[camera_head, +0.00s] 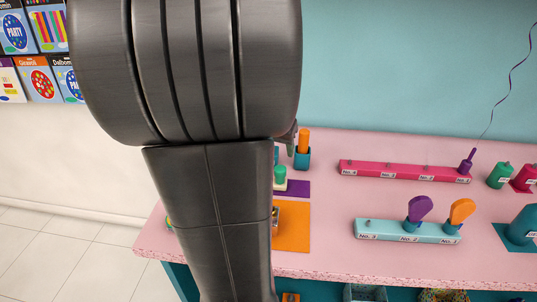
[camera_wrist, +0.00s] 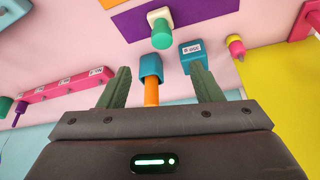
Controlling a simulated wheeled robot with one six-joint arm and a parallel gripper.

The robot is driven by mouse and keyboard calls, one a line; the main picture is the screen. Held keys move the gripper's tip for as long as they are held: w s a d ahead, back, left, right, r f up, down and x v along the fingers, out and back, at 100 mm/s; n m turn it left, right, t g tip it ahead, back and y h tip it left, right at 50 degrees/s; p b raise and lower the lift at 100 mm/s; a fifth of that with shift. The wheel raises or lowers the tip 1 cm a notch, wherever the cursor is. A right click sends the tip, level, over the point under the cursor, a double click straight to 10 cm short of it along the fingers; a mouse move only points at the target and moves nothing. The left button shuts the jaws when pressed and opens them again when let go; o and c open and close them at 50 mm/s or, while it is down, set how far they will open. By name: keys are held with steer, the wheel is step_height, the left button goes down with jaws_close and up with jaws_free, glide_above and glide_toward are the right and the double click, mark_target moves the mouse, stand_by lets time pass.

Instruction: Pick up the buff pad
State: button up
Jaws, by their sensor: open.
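A small cream block with a green knob (camera_wrist: 162,36) stands on a purple mat in the wrist view, beyond my fingertips. It is the only buff-coloured piece I see; I cannot tell for sure that it is the buff pad. In the head view its green knob (camera_head: 280,174) shows beside my arm, partly hidden. My gripper (camera_wrist: 160,84) is open, with two dark green fingers apart and nothing held. An orange stick (camera_wrist: 151,92) in a teal holder (camera_wrist: 151,66) appears between the fingers.
A teal labelled block (camera_wrist: 192,52) is near the right finger. A pink rack (camera_head: 404,171) and a light blue rack (camera_head: 408,231) with purple and orange paddles stand on the pink table (camera_head: 330,215). Orange and purple mats lie beside my arm, which hides the table's left part.

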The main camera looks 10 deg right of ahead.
steer(key=x, duration=0.8)
steer(key=shift+d+f, duration=0.1)
steer(key=shift+f, duration=0.05)
steer(key=shift+w+p+x, duration=0.2)
steer(key=shift+p+x, duration=0.1)
steer(key=shift+x, duration=2.35)
steer(key=shift+c, duration=0.2)
steer(key=c, duration=1)
